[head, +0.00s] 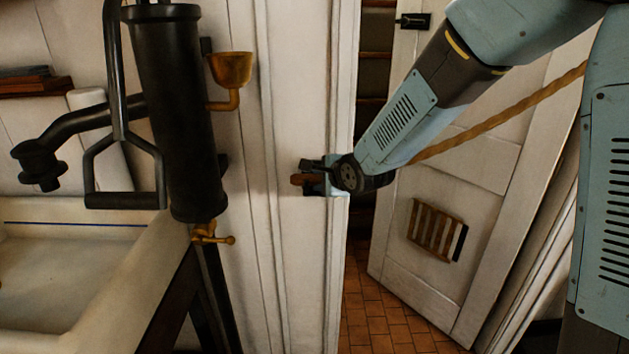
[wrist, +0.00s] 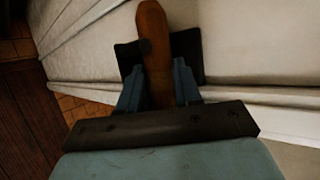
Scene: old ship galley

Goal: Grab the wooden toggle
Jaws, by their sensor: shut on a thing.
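The wooden toggle (head: 297,180) is a small brown piece on a dark plate fixed to the white door post. In the wrist view the toggle (wrist: 153,52) is a rounded orange-brown bar that runs down between my fingers, with the dark plate (wrist: 187,55) behind it. My gripper (head: 318,178) is at the post and shut on the toggle; in the wrist view its blue fingers (wrist: 157,87) sit on both sides of it. The toggle's lower end is hidden by my gripper.
A white panelled door (head: 440,215) with a slatted vent (head: 435,230) stands ajar at the right, and a rope (head: 500,115) crosses in front of it. A black hand pump (head: 180,115) and a pale sink (head: 75,270) are at the left. Tiled floor (head: 385,320) shows through the doorway.

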